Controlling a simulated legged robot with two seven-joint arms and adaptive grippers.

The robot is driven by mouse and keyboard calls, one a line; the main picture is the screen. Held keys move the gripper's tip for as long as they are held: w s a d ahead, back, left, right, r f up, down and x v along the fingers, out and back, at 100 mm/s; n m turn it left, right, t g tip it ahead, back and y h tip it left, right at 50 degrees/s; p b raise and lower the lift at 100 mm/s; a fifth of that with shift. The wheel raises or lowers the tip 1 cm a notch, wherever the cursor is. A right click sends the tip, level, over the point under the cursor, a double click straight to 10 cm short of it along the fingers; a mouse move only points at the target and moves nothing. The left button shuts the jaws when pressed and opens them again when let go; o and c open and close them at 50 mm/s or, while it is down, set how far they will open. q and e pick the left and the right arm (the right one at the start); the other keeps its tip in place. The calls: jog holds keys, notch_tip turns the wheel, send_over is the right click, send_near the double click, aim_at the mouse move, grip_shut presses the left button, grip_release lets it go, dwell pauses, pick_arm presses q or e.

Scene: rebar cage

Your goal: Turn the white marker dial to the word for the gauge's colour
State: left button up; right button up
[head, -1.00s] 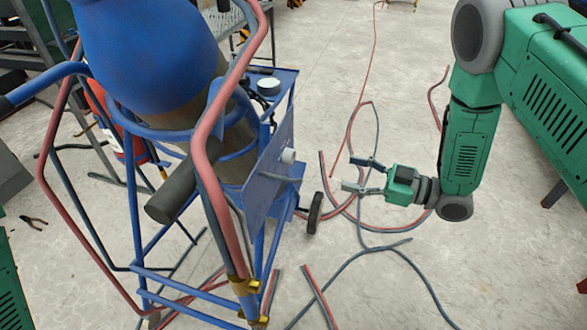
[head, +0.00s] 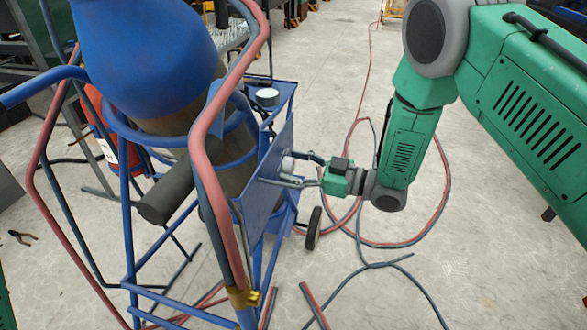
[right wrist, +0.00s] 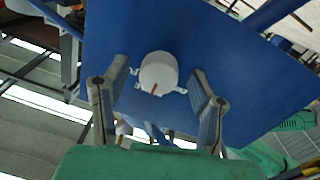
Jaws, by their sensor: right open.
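The white marker dial (head: 288,164) is on a blue upright panel (head: 262,192) of the cart. In the right wrist view, the round white dial (right wrist: 158,70) has a red mark near its lower edge. Small white labels sit around it, too small to read. My right gripper (head: 295,170) is open, with one finger on each side of the dial; I cannot tell whether they touch it. It also shows in the right wrist view (right wrist: 157,82). A round, pale-topped object (head: 267,95), possibly the gauge, is on the cart's blue shelf; its colour reading is unclear. My left gripper is not in view.
The blue cart frame carries a large blue-topped cylinder (head: 150,45) and red and grey hoses (head: 210,150). A black wheel (head: 314,228) stands below the panel. Hoses (head: 400,245) lie on the floor at right; open floor surrounds them.

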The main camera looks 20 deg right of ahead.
jog(key=shift+d, duration=0.15)
jog(key=c, duration=1.1)
jog(key=shift+c, duration=0.2)
jog(key=shift+r+m+p, duration=0.15)
jog(key=shift+m+p, duration=0.85)
jog(key=shift+p, duration=0.1)
jog(key=m+p, duration=0.2)
jog(key=m, duration=0.1)
jog(key=shift+w+p, duration=0.1)
jog(key=shift+p, duration=0.2)
jog(key=m+p, duration=0.1)
jog(key=m, duration=0.2)
jog(key=shift+m+p, duration=0.3)
jog(key=shift+p, duration=0.05)
jog(key=shift+w+d+m+g+p, duration=0.15)
jog(key=shift+m+g+p, duration=0.25)
jog(key=shift+m, duration=1.1)
